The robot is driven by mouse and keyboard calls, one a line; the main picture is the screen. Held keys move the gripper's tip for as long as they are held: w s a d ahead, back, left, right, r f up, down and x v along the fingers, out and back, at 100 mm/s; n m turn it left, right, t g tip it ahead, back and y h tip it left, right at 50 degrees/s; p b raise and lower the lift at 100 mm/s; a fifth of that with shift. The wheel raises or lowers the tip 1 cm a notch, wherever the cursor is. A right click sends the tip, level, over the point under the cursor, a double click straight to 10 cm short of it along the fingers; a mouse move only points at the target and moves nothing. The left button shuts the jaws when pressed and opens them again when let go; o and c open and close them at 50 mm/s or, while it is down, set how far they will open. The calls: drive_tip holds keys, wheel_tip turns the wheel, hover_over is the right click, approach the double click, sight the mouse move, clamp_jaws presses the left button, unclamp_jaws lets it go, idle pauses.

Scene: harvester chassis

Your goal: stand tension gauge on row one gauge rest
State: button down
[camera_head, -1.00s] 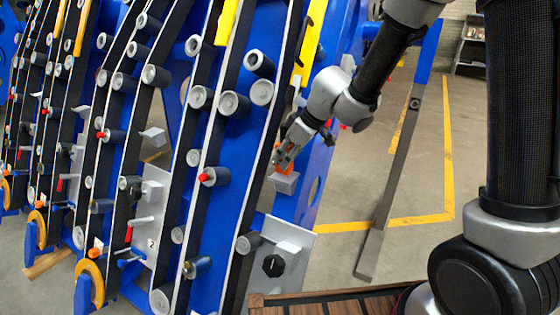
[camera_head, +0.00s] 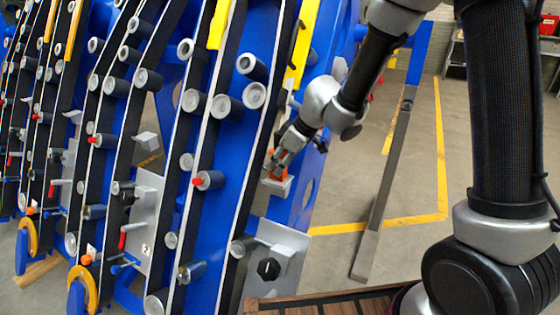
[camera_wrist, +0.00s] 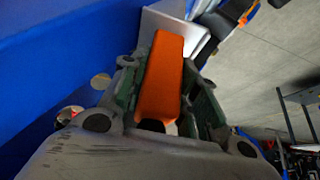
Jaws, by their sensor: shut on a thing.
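The tension gauge is an orange block (camera_wrist: 164,82) that shows clearly in the wrist view, between the two fingers of my gripper (camera_wrist: 168,100). In the head view a small orange part of the gauge (camera_head: 277,166) shows at the tips of my gripper (camera_head: 275,168). My gripper is shut on it. A light grey ledge (camera_head: 276,186), which looks like a gauge rest, sticks out from the blue frame just below the gauge. Its pale surface also shows beyond the gauge in the wrist view (camera_wrist: 178,28). I cannot tell whether the gauge touches the ledge.
Blue row frames with black belts and grey rollers (camera_head: 228,106) fill the left. A grey plate with a black knob (camera_head: 268,268) stands below the ledge. A long grey bar (camera_head: 385,185) leans at the right. Open floor with yellow lines (camera_head: 410,219) lies beyond.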

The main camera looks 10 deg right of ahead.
drive_tip(key=c, duration=1)
unclamp_jaws()
drive_tip(key=v, duration=1.2)
